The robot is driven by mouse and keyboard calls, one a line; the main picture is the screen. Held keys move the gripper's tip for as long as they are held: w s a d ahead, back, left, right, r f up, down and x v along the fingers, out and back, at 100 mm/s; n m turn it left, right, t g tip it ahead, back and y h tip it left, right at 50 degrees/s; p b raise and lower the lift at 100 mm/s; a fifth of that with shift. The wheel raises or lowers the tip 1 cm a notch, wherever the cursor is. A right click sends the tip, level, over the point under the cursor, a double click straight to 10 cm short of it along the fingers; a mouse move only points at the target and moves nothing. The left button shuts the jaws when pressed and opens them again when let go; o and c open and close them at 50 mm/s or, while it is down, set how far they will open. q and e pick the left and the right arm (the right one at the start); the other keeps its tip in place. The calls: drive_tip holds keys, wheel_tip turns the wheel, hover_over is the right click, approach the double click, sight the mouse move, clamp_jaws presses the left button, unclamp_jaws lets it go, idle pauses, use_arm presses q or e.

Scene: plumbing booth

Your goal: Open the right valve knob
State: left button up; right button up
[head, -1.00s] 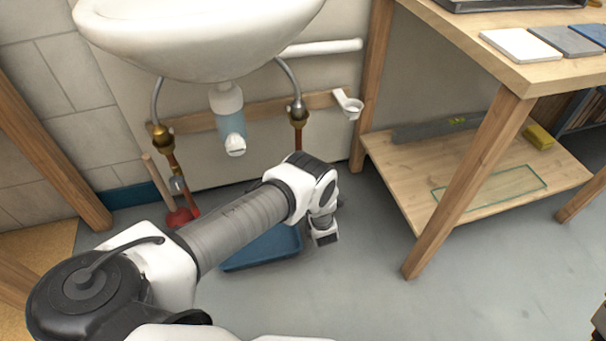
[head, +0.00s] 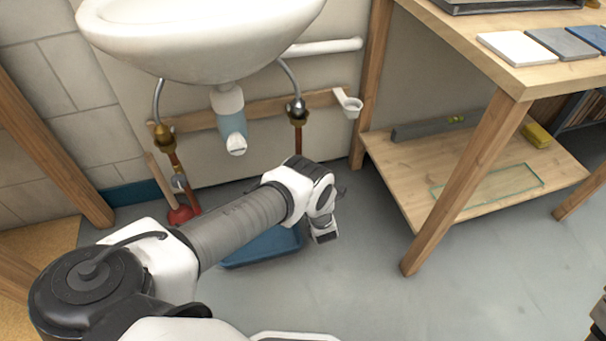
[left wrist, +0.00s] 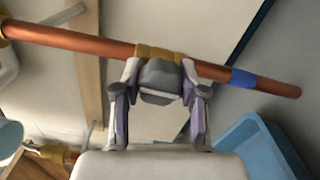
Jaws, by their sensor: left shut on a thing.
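The right valve has a grey knob (left wrist: 160,76) on a brass body (left wrist: 158,52) set in a copper pipe (left wrist: 75,40). My left gripper (left wrist: 159,90) has one finger on each side of this knob and is shut on it. In the head view the upper part of the right copper pipe (head: 298,140) shows below the sink, while the knob and my left fingertips are hidden behind my left arm. The left valve knob (head: 179,181) shows on the left pipe, apart from my arm.
The white sink (head: 200,40) with its drain trap (head: 231,125) hangs above. A blue tray (head: 262,248) lies on the floor under my arm. A red plunger (head: 180,214) stands at the left. A wooden workbench (head: 470,175) stands at the right; the floor before it is clear.

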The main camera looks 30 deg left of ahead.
use_arm(q)
drive_tip(key=o, duration=1.2)
drive_tip(key=shift+c, duration=0.2)
drive_tip(key=v, duration=1.2)
